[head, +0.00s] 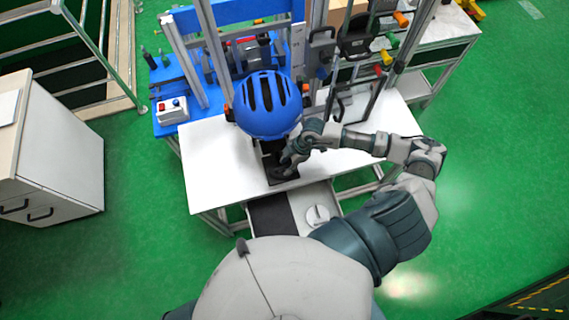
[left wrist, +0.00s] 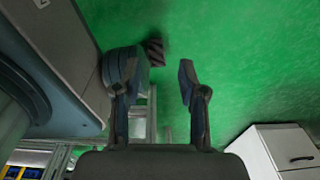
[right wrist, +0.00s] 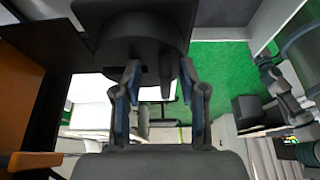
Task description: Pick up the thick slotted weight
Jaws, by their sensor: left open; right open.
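A pale round disc (head: 317,215) with a line across its face lies in the open drawer or tray (head: 298,197) below the table's front edge; it looks like a slotted weight, but I cannot tell its thickness. My right gripper (head: 288,162) is over the table, beside the dark stand under the blue helmet, up and left of the disc. In the right wrist view its jaws (right wrist: 160,78) are open, with a dark rounded body (right wrist: 138,38) just beyond the tips; I cannot tell whether they touch. My left gripper (left wrist: 158,82) is open and empty above the green floor, seen only in its wrist view.
The blue helmet (head: 267,105) sits over a dark base (head: 281,174) on the white table (head: 215,165). Metal frame posts (head: 213,55) rise behind it. A red-button control box (head: 172,110) stands at left. A white cabinet (head: 62,150) stands farther left. The table's left part is clear.

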